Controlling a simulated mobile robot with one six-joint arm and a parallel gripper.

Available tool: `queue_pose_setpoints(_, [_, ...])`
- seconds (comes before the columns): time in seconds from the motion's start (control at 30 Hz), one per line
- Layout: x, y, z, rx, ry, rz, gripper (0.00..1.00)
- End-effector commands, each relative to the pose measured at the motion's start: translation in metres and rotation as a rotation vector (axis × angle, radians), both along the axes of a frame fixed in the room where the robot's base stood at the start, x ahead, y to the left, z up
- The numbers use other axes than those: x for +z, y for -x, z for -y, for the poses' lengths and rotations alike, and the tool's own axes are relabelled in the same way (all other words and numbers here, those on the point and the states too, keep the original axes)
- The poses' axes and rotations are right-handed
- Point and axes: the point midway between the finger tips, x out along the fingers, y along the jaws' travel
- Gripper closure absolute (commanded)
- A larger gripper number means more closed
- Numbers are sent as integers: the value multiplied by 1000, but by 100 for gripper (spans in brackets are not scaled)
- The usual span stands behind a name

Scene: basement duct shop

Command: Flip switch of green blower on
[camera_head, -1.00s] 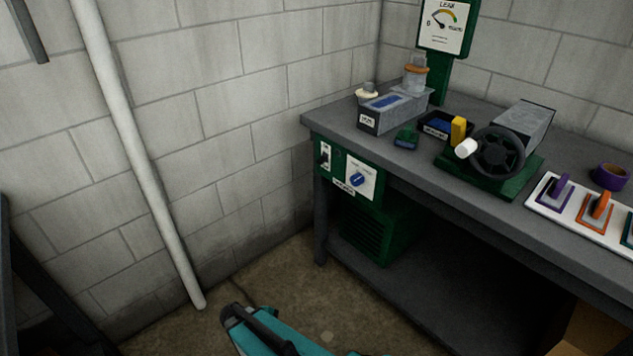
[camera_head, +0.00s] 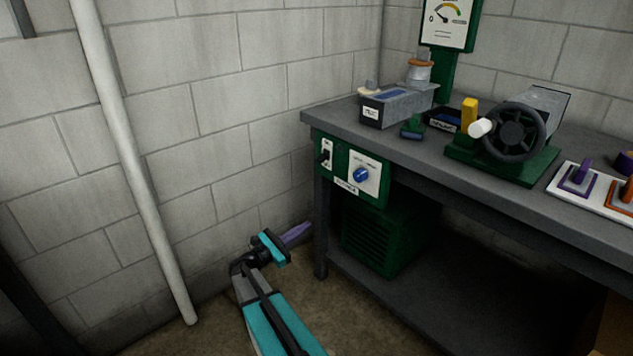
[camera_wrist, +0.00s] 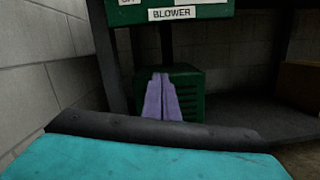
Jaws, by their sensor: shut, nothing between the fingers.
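The green blower (camera_head: 378,240) is a box with a slatted front, standing on the bench's lower shelf. It also shows in the wrist view (camera_wrist: 186,85). Its green control panel (camera_head: 341,182) hangs under the bench top's left end. The panel carries a dark switch (camera_head: 325,157) on a white plate at its left, and a blue knob (camera_head: 361,175) on a white plate. In the wrist view a label (camera_wrist: 171,14) reads BLOWER. My gripper (camera_head: 306,229) has purple fingers, shut and empty, left of the bench leg and below the panel. It shows in the wrist view (camera_wrist: 161,77), with the switch cut off above.
The grey bench (camera_head: 430,160) holds a green-based handwheel device (camera_head: 512,135), a grey box (camera_head: 392,107) and a white tool board (camera_head: 597,200). A white pipe (camera_head: 130,160) runs down the block wall at left.

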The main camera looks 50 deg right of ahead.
Motion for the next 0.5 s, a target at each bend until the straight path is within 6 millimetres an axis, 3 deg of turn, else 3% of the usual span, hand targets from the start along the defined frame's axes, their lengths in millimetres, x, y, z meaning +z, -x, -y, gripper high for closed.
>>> queue_pose_setpoints(0.1, [27,-19,17,-3,135,-77,100])
queue_pose_setpoints(0.3, [77,-40,30,-24,329,-195,100])
queue_pose_setpoints(0.5, [103,-48,32,-45,425,-253,100])
